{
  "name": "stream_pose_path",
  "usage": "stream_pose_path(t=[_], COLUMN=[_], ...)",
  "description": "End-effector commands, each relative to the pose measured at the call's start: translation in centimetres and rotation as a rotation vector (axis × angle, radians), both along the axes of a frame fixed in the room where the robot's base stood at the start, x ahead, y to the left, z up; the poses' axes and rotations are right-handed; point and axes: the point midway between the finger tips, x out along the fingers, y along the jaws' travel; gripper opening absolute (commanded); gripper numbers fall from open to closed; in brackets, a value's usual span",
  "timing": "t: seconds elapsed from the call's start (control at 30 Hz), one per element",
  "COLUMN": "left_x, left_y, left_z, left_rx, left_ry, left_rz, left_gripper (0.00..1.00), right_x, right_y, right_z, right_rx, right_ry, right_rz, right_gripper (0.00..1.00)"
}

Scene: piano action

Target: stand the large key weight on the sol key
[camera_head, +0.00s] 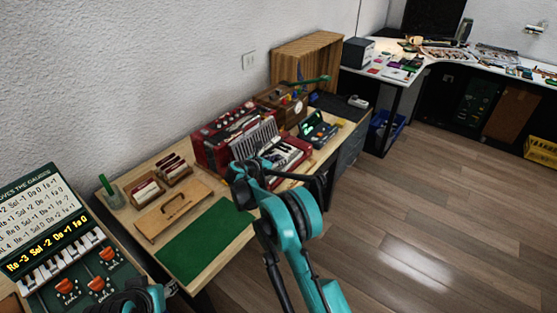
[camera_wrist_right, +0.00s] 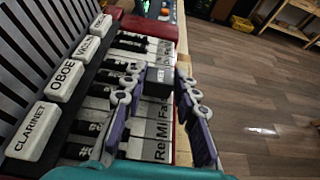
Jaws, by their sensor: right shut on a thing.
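The large key weight (camera_wrist_right: 158,88) is a dark grey block with a paler top. In the right wrist view it is between the two fingers of my right gripper (camera_wrist_right: 159,82), which is shut on it. The weight is over the accordion keyboard, just beyond the key marked Fa (camera_wrist_right: 164,104). The sol key's label is hidden behind the weight; I cannot tell whether the weight touches the key. In the head view my right arm hides most of the gripper beside the red accordion (camera_head: 210,150). A teal and black part of my left arm shows at the bottom left; its fingers are unclear.
Switches marked CLARINET (camera_wrist_right: 35,130), OBOE (camera_wrist_right: 66,81) and VIOLIN rise beside the keys. A green mat (camera_head: 207,240), a wooden board (camera_head: 172,212) and a green-screened case (camera_head: 318,130) share the bench. The floor to the right is open.

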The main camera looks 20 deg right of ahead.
Motion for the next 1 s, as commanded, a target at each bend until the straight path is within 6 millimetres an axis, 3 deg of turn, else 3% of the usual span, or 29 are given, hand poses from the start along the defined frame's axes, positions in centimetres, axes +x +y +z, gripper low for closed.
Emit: stream_pose_path(t=[0.53, 0.57, 0.63, 1.0], left_x=[0.00, 0.00, 0.00, 0.00], left_y=[0.00, 0.00, 0.00, 0.00], left_z=[-0.53, -0.49, -0.47, -0.47], left_rx=[0.000, 0.000, 0.000, 0.000], left_ry=[0.000, 0.000, 0.000, 0.000], left_rz=[0.000, 0.000, 0.000, 0.000], left_gripper=[0.40, 0.40, 0.40, 0.40], right_x=[0.00, 0.01, 0.00, -0.24], right_y=[-0.01, 0.00, 0.00, 0.40], right_z=[-0.69, -0.65, -0.63, -0.45], right_rx=[0.000, 0.000, 0.000, 0.000], right_ry=[0.000, 0.000, 0.000, 0.000], right_rz=[0.000, 0.000, 0.000, 0.001], right_gripper=[0.00, 0.36, 0.53, 0.53])
